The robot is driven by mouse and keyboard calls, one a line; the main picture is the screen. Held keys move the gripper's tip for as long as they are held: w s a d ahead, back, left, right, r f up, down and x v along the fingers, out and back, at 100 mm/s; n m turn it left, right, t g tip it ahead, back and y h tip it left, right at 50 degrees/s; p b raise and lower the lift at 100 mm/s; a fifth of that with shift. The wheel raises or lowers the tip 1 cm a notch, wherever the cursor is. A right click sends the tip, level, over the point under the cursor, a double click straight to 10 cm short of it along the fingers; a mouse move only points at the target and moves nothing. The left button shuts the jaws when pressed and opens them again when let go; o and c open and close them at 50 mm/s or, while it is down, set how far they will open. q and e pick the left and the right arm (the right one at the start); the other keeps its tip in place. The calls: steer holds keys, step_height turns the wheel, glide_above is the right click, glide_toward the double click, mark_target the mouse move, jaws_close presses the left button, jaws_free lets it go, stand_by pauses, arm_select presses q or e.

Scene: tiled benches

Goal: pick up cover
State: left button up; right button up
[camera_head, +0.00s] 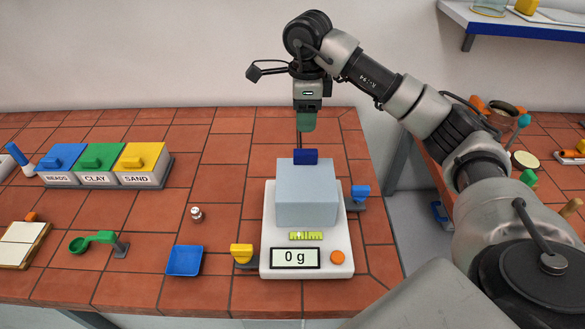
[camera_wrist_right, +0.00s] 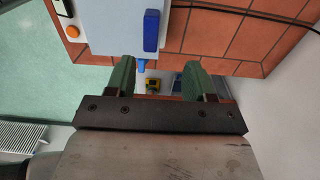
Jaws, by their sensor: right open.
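The cover (camera_head: 306,195) is a pale grey-blue box with a dark blue handle (camera_head: 305,157) on top. It stands upright on the white scale (camera_head: 268,225), whose display reads 0 g. My right gripper (camera_head: 306,124) points down above and behind the handle, apart from it. In the right wrist view its two green fingers are spread with nothing between them (camera_wrist_right: 158,70). There the blue handle (camera_wrist_right: 151,31) lies beyond the fingertips, and the cover's pale top (camera_wrist_right: 112,25) shows beside it. My left gripper is not in view.
A blue tray (camera_head: 184,261), a small metal weight (camera_head: 196,214) and a green scoop (camera_head: 92,240) lie left of the scale. Bare tiles lie behind the scale.

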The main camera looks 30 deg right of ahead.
mark_target(306, 151)
steer(key=s+f, duration=0.1)
steer(key=f, duration=0.1)
steer(key=s+f+p, duration=0.1)
steer(key=shift+f, duration=0.4)
steer(key=shift+w+f, duration=0.15)
steer(key=shift+f, duration=0.15)
steer(key=f+p, duration=0.2)
steer(key=f, duration=0.1)
steer(key=f+p, duration=0.1)
steer(key=shift+w+a+f, duration=0.15)
steer(key=shift+a+f, duration=0.1)
steer(key=shift+f, duration=0.3)
steer(key=shift+c, duration=0.6)
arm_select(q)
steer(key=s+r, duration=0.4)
arm_select(e)
jaws_close()
